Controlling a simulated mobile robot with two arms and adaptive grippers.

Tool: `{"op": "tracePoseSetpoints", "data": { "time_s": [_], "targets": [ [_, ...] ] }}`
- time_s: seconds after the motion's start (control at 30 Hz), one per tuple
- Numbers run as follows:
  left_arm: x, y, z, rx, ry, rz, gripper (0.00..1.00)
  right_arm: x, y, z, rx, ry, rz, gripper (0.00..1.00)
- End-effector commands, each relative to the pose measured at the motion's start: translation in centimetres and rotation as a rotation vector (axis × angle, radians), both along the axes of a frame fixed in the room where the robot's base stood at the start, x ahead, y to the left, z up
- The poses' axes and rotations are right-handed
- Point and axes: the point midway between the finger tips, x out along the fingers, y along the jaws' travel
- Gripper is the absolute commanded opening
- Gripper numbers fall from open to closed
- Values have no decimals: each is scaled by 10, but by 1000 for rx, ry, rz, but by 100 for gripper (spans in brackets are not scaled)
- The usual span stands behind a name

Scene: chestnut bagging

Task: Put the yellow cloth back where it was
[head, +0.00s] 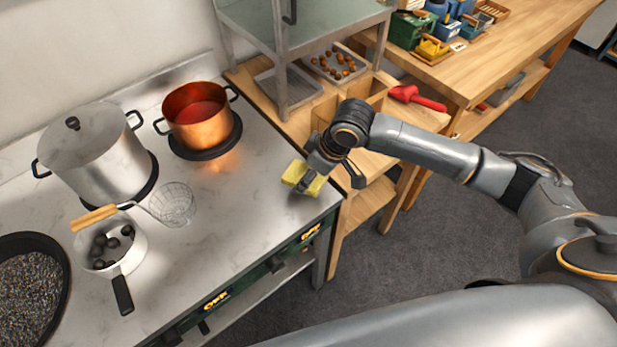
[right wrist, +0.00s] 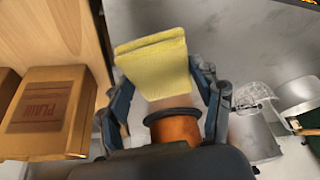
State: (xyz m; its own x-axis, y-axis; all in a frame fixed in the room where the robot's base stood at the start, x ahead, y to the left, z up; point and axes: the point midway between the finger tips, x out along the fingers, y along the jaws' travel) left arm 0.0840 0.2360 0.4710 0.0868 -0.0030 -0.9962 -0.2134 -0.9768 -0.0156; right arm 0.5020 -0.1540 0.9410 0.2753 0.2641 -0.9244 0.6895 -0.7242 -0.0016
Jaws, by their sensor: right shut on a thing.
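The yellow cloth (head: 304,178) is folded and shows above the right edge of the steel stove top (head: 250,205) in the head view. My right gripper (head: 309,181) is shut on it. In the right wrist view the cloth (right wrist: 153,62) sits between the two fingers of my right gripper (right wrist: 163,80). I cannot tell whether the cloth touches the stove top. My left gripper is not in view.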

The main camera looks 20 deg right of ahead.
Motion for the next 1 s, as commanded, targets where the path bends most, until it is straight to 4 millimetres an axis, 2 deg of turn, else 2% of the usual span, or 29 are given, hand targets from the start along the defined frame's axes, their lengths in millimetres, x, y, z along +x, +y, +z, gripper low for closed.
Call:
{"op": "tracePoseSetpoints", "data": {
  "time_s": [0.2,0.43,0.83,0.87,0.93,1.0],
  "targets": [
    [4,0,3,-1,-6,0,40,11,-3,-14,0,1,-1,36],
    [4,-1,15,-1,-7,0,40,11,-3,-41,0,0,1,36],
    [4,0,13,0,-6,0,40,11,-3,-48,0,0,1,36],
    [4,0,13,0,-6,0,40,11,-3,-47,-1,-1,1,71],
    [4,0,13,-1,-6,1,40,11,-3,-47,-1,-1,1,86],
    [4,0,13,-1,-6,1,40,11,-3,-47,-1,-1,1,88]
  ]
}}
